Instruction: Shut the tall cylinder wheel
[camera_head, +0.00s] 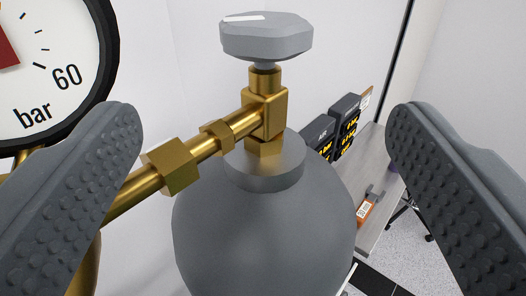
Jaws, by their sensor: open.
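The tall cylinder (262,225) is grey and stands upright in the middle of the view, its lower part cut off by the frame. Its grey faceted wheel (266,40) sits on top of a brass valve (264,112), with a white mark on the wheel's upper face. My gripper (262,150) is open, with one studded grey finger on each side of the view. The cylinder neck and valve show between the fingers. The wheel appears above and beyond the fingertips, and no finger touches it.
A pressure gauge (45,75) marked "bar" fills the upper left, close to the left finger. A brass pipe (175,165) runs from the valve toward the lower left. Behind at right are dark labelled boxes (345,125) and a grey bench (375,215). White walls stand behind.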

